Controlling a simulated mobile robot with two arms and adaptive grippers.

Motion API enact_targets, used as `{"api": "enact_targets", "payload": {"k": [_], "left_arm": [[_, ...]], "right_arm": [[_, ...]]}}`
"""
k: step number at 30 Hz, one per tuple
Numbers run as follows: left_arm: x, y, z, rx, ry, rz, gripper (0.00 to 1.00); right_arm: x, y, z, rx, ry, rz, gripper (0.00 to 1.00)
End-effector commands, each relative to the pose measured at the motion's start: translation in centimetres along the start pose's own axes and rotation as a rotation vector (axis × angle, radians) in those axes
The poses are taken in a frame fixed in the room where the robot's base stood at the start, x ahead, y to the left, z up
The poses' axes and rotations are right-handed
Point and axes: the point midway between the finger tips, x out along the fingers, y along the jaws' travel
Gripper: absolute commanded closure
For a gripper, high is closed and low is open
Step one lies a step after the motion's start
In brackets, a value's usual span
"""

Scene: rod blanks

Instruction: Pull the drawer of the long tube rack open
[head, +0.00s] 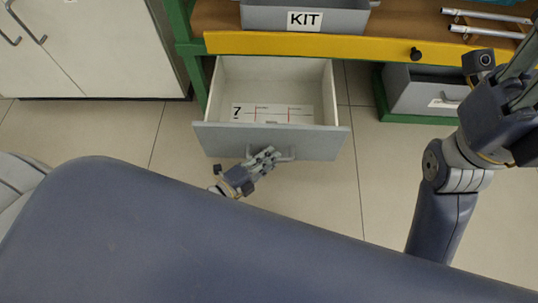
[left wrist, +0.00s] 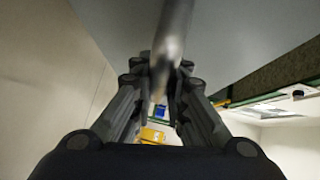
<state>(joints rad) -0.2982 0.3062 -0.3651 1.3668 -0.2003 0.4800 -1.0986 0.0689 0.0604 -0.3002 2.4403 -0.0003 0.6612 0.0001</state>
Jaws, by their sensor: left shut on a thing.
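The drawer (head: 325,137) has a grey front and a pale interior and stands pulled out from under the bench in the head view. A white card marked 7 lies inside it. Its metal bar handle (head: 286,157) is on the front face. My left gripper (head: 270,157) is shut on this handle. In the left wrist view the handle bar (left wrist: 172,40) runs between the fingers of my left gripper (left wrist: 165,75), with the grey drawer front (left wrist: 245,35) beside it. My right gripper is at the right edge, partly cut off, so its fingers cannot be judged.
A grey KIT bin (head: 345,18) stands on the bench with its yellow front edge (head: 300,43). Metal rods (head: 485,15) lie on the bench at right. Another grey bin (head: 410,92) sits below at right. White cabinets (head: 90,60) stand at left. The floor before the drawer is clear.

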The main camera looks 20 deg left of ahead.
Motion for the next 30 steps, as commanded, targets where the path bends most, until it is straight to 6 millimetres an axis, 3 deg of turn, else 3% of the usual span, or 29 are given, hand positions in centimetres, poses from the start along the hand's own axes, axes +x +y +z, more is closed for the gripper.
{"api": "enact_targets", "payload": {"k": [4, 5, 6, 17, 23, 30], "left_arm": [[0.0, 0.1, 0.0, 0.000, 0.000, 0.002, 1.00], [0.0, 0.1, 0.0, 0.000, 0.000, 0.002, 0.79], [0.0, 0.1, 0.0, 0.000, 0.000, 0.002, 0.77], [-0.3, 0.1, 0.0, 0.000, 0.000, 0.002, 0.77], [-2.8, 0.2, 0.0, -0.001, -0.001, 0.005, 0.77], [-7.8, 0.1, 0.0, 0.000, 0.000, 0.005, 0.77]], "right_arm": [[0.0, 0.0, 0.0, 0.000, 0.000, 0.000, 0.60], [0.0, 0.0, 0.0, 0.000, 0.000, 0.000, 0.60], [0.0, 0.0, 0.0, 0.000, 0.000, 0.000, 0.60], [-0.1, 0.0, 0.1, -0.001, -0.003, 0.001, 0.60], [0.0, 0.0, 0.1, 0.000, -0.002, 0.001, 0.60], [0.0, 0.0, 0.0, 0.000, -0.001, 0.001, 0.60]]}}
